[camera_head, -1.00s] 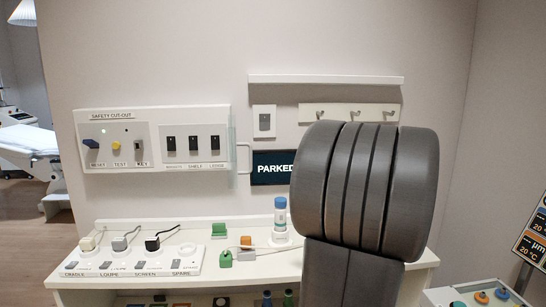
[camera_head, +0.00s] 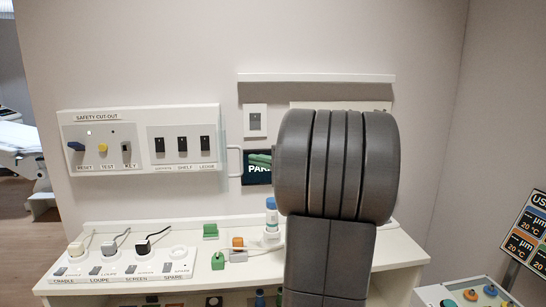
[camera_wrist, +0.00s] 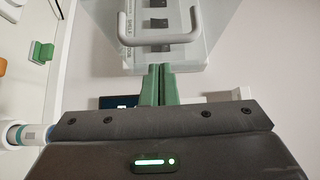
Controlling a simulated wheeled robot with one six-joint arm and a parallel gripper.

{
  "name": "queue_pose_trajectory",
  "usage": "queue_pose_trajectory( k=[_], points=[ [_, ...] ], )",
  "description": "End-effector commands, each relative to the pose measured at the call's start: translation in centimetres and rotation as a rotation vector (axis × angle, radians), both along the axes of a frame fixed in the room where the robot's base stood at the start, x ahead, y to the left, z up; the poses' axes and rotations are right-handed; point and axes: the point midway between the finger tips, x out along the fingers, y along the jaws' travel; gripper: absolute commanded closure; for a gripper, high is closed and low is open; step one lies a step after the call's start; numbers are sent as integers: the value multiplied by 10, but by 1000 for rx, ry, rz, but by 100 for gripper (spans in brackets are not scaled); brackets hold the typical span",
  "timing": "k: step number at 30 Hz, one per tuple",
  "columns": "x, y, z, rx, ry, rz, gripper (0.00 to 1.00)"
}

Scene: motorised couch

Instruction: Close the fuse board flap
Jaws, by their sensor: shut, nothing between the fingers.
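The fuse board (camera_head: 140,110) is a white wall box marked SAFETY CUT-OUT. It carries a row of black switches on its right half. Its clear flap (camera_head: 223,135) stands open at the board's right side, edge-on and sticking out from the wall. The flap's pale U-shaped handle (camera_head: 240,162) shows at its right; in the wrist view the handle (camera_wrist: 123,28) is just beyond my fingertips. My gripper (camera_wrist: 157,69) has green fingers, shut and empty. In the head view my gripper (camera_head: 260,160) is just right of the handle, before the dark display. I cannot tell whether they touch.
A shelf (camera_head: 205,262) below holds a socket strip (camera_head: 125,268) with plugs, green and orange blocks and a blue-capped bottle (camera_head: 271,215). A display (camera_head: 250,177) is on the wall behind my gripper. The wall shelf (camera_head: 315,78) is above. My arm hides the right.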

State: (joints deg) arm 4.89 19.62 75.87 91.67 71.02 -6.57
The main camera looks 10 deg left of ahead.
Motion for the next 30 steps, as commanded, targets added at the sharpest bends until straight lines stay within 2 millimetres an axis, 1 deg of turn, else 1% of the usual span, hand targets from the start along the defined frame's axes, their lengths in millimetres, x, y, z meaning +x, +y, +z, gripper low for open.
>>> queue_pose_trajectory(
  k=[2, 6, 20, 26, 30],
  points=[
    [-7, 5, 1, 0, 1, 1, 100],
    [-11, 8, 0, 0, 0, -1, 100],
    [-13, 11, -1, 0, 0, -8, 100],
    [-21, 22, -2, -1, -2, -56, 100],
    [-32, 37, -4, -2, -3, -122, 100]
  ],
)
